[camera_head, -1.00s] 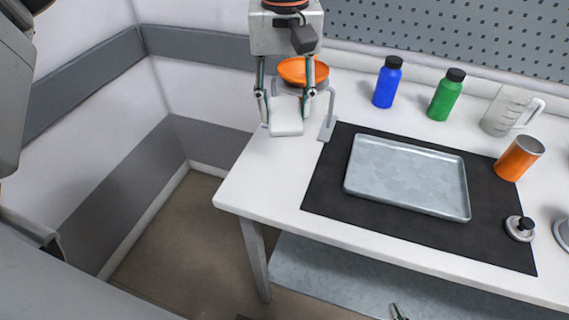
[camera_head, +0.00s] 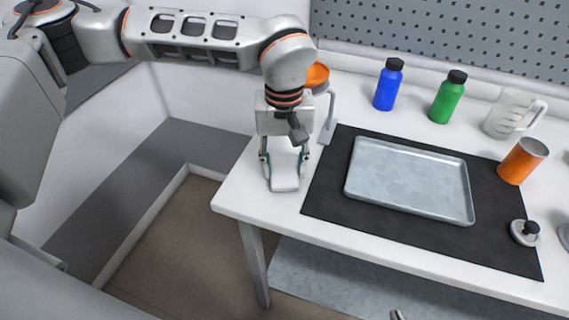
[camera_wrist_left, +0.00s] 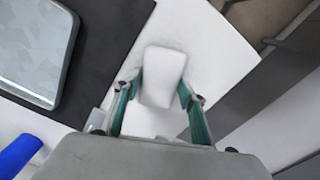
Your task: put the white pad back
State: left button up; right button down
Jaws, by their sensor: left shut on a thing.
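The white pad (camera_head: 286,183) is a small pale block with rounded corners over the left part of the white table. My left gripper (camera_head: 284,165) points down and is shut on it, one finger on each side. In the left wrist view the pad (camera_wrist_left: 163,74) sits between the teal fingers of my left gripper (camera_wrist_left: 158,95). I cannot tell whether the pad touches the tabletop. A small grey tip (camera_head: 397,315) at the bottom edge appears to be part of my right gripper; the rest is out of frame.
A stand (camera_head: 328,130) with an orange dish (camera_head: 317,75) is just behind and right of the pad. A metal tray (camera_head: 410,180) lies on a black mat (camera_head: 325,190). Blue and green bottles, a jug and an orange cup stand beyond. The table's left front corner is bare.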

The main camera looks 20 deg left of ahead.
aim_at(284, 170)
pick_arm(q)
jog(key=shift+f, duration=0.1)
jog(key=o, duration=1)
jog(key=shift+r, duration=0.55)
notch_tip(284, 170, up, 11)
jog(key=shift+r+p, duration=0.15)
jog(key=shift+p, duration=0.25)
